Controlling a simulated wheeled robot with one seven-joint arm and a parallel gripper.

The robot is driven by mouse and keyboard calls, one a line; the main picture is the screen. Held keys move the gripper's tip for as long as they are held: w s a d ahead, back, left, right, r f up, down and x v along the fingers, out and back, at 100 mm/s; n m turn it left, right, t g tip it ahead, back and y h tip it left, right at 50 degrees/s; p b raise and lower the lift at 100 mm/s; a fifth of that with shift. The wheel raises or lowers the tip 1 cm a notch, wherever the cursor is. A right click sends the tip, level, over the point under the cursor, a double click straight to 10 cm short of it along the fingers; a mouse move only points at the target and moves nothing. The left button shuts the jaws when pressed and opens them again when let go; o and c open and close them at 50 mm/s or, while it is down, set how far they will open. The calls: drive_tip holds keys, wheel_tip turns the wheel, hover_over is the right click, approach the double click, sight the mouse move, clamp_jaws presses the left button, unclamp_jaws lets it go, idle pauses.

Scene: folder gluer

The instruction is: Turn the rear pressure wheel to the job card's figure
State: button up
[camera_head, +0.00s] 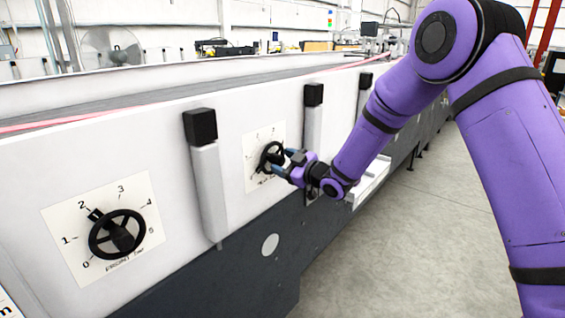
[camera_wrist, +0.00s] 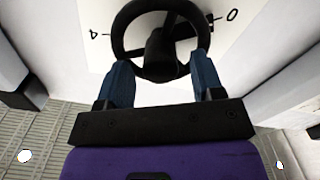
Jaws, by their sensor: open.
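The rear pressure wheel (camera_head: 271,157) is a small black handwheel on a white dial plate (camera_head: 251,146) on the machine's side, partly hidden by my gripper. In the wrist view the wheel (camera_wrist: 118,34) fills the upper middle, with a 4 at left and a 0 at right. A black pointer tip (camera_wrist: 210,18) shows close to the 0. My gripper (camera_head: 289,161) is at the wheel. In the wrist view its blue fingers (camera_wrist: 162,62) are open, apart on both sides of the wheel's near part. I cannot tell whether they touch it. No job card figure is readable.
The front wheel (camera_head: 116,233) sits on its own dial plate (camera_head: 72,218), its pointer near 2. A black-topped white post (camera_head: 209,180) stands between the dials, another (camera_head: 312,118) just beyond the rear dial. The floor (camera_head: 440,240) at right is clear.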

drive_tip(key=shift+w+a, duration=0.2)
drive_tip(key=shift+a, duration=0.15)
drive_tip(key=shift+c, duration=0.2)
drive_tip(key=c, duration=0.9)
